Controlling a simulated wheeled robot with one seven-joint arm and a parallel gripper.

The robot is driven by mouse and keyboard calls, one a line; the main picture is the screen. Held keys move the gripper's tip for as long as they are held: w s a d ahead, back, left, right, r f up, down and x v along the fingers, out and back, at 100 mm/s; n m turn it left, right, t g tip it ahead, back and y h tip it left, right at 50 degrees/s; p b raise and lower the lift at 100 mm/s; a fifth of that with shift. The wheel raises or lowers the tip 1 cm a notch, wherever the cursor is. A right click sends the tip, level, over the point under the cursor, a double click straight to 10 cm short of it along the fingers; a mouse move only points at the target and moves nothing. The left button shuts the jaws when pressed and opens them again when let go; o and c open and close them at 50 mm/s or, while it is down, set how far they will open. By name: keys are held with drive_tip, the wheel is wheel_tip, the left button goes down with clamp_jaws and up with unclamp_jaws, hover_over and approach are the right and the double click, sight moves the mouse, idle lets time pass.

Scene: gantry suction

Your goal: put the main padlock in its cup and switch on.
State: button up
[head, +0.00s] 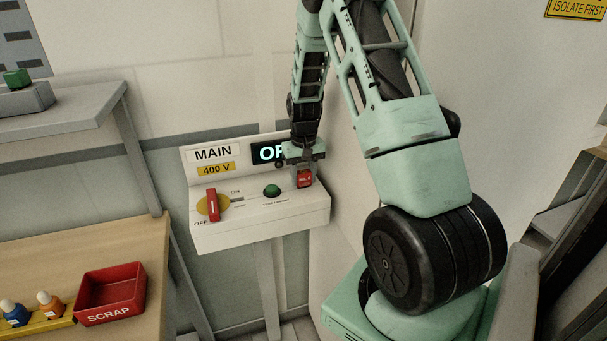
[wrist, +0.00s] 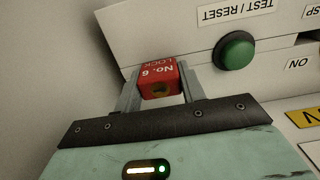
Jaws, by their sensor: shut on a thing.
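The red padlock (head: 304,179) is between the fingers of my gripper (head: 302,172), at the right end of the MAIN switch box (head: 262,237). In the wrist view the padlock (wrist: 159,80) reads "No. 6 LOCK", and both fingers of my gripper (wrist: 158,92) touch its sides. The padlock's lower part and any cup under it are hidden; I cannot tell whether it rests on the box. The red switch handle (head: 212,205) on its yellow disc stands upright, between the OFF and ON labels.
A green TEST / RESET button (head: 272,191) is left of the padlock; it also shows in the wrist view (wrist: 235,51). My arm partly covers the lit display (head: 266,153). A red SCRAP bin (head: 110,314) sits on the wooden bench (head: 120,245) at left. A wall stands close right of the box.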

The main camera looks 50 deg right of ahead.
drive_tip(key=shift+f, duration=0.25)
drive_tip(key=o, duration=1.1)
drive_tip(key=shift+r, duration=0.1)
drive_tip(key=shift+o, duration=0.2)
drive_tip(key=shift+r, duration=0.1)
wheel_tip(320, 180, up, 17)
drive_tip(key=b, duration=0.3)
drive_tip(key=shift+b, duration=0.3)
